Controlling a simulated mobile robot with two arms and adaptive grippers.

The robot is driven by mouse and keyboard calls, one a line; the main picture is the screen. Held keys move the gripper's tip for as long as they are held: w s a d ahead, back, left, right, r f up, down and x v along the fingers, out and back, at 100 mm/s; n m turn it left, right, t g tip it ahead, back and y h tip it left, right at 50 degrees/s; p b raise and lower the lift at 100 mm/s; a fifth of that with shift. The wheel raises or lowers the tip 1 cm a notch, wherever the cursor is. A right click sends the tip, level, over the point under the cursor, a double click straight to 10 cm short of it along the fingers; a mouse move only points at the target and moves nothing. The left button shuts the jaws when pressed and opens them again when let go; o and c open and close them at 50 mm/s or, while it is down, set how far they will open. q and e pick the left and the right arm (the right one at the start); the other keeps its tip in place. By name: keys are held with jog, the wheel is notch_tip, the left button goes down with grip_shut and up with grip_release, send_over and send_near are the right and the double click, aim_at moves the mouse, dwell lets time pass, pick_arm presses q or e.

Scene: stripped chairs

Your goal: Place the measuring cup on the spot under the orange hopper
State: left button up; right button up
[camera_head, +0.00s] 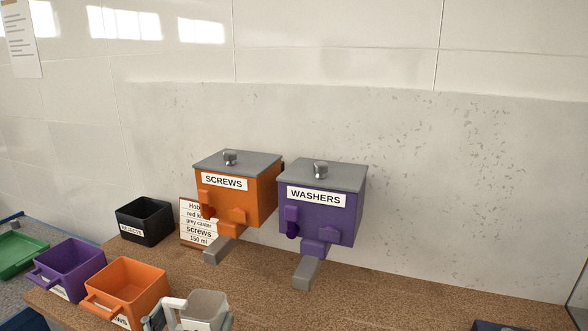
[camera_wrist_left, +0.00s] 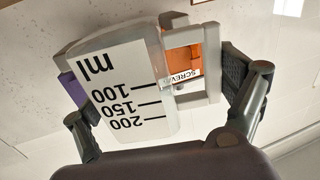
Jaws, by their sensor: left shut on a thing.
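The measuring cup (camera_head: 205,308) is a pale, clear cup with a square handle, at the bottom edge of the head view. In the left wrist view the cup (camera_wrist_left: 125,90) fills the middle, its ml scale upside down. My left gripper (camera_wrist_left: 165,108) is shut on it, with dark fingers at either side; in the head view the gripper (camera_head: 188,322) is partly cut off. The orange hopper (camera_head: 238,200), labelled SCREWS, is beyond the cup, with a grey chute (camera_head: 217,250) below. No marked spot is discernible under it. My right gripper does not show.
The purple WASHERS hopper (camera_head: 325,210) stands right of the orange one. An orange bin (camera_head: 128,288), purple bin (camera_head: 70,268) and black REJECTS bin (camera_head: 145,220) are at left. A card (camera_head: 197,224) stands behind the orange chute.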

pick_arm(q)
jog(key=s+a+f+n+y, duration=0.1)
jog(key=s+f+y, duration=0.1)
jog(key=s+f, duration=0.6)
jog(key=s, duration=0.3)
jog(key=shift+s+a+f, duration=0.15)
jog(key=shift+s+f, duration=0.05)
jog(key=shift+s, duration=0.2)
jog(key=w+d+r+m+g+h, duration=0.2)
jog(key=w+d+m+g+h, duration=0.2)
jog(key=d+m+h, duration=0.2)
jog(key=w+d+r+m+g+h, duration=0.3)
jog(key=w+d+m+g+h, duration=0.1)
jog(key=d+h, duration=0.5)
jog(key=shift+d+m+g+h, duration=0.4)
jog(key=shift+d+m+g, duration=0.4)
jog(key=shift+d+m, duration=0.25)
jog(key=shift+a+m+g, duration=0.15)
jog(key=shift+m+g, duration=0.2)
jog(key=shift+g, duration=0.05)
jog(key=shift+s+a+m+g+h, duration=0.15)
jog(key=shift+a+m+g+h, duration=0.25)
jog(key=shift+m+g, duration=0.45)
jog(key=shift+s+a+m+g+h, duration=0.25)
jog(key=shift+a+m+g, duration=0.3)
jog(key=shift+g, duration=0.65)
jog(key=shift+s+a+m+g+h, duration=0.1)
jog(key=shift+a+m+g+h, duration=0.4)
jog(key=shift+g, duration=0.55)
